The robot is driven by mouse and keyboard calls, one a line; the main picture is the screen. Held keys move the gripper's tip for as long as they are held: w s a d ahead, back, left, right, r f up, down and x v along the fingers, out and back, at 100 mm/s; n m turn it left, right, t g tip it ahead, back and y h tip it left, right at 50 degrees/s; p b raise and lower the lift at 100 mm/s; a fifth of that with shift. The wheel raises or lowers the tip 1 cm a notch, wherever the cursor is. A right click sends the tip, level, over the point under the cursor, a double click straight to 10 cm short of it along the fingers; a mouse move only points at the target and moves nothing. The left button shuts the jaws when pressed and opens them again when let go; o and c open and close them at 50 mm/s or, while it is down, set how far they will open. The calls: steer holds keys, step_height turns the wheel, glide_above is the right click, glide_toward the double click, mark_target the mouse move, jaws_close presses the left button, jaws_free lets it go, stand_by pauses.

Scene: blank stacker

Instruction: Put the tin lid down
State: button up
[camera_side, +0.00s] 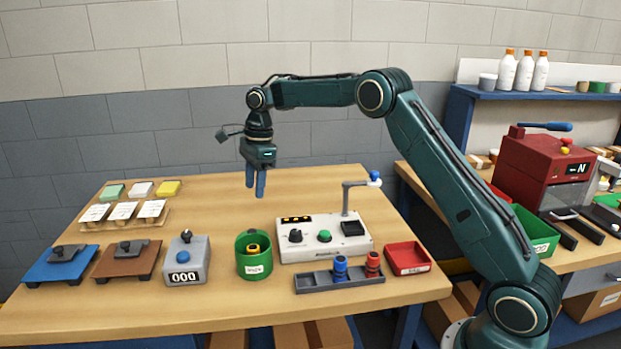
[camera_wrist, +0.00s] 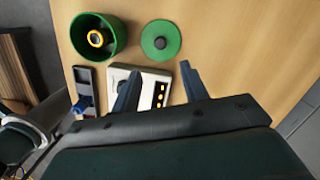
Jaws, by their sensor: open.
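The tin lid, a flat green disc with a dark knob (camera_wrist: 161,42), lies knob up on the bare wood in the wrist view, apart from the tin. I cannot make it out in the side view. The green tin (camera_side: 253,266) stands open on the table, left of the white control box; it also shows in the wrist view (camera_wrist: 78,42). A yellow-and-black ringed piece (camera_wrist: 96,39) is inside it. My gripper (camera_side: 255,194) hangs fingers down, well above the table, behind the tin. Its fingers (camera_wrist: 157,80) are apart with nothing held between them.
The white control box (camera_side: 322,250) with a raised post stands right of the tin. A grey rack (camera_side: 320,285) with blue and red pieces and a red tray (camera_side: 407,258) are in front and right. A counter (camera_side: 185,255) stands left.

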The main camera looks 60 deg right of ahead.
steer(key=s+a+r+n+t, duration=0.1)
steer(key=s+a+r+n, duration=0.2)
steer(key=s+r+n, duration=0.5)
steer(key=s+a+r+n+t, duration=0.25)
steer(key=s+r, duration=0.35)
steer(key=s, duration=0.5)
steer(key=s+f+n, duration=0.2)
steer(key=s+n, duration=0.4)
steer(key=s, duration=0.5)
steer(key=s+f+n+t+h, duration=0.1)
steer(key=s+f+n, duration=0.1)
steer(key=s+n, duration=0.4)
steer(key=s, duration=0.4)
steer(key=shift+s+a+f+h, duration=0.3)
steer(key=shift+s, duration=0.1)
steer(key=shift+t, duration=0.25)
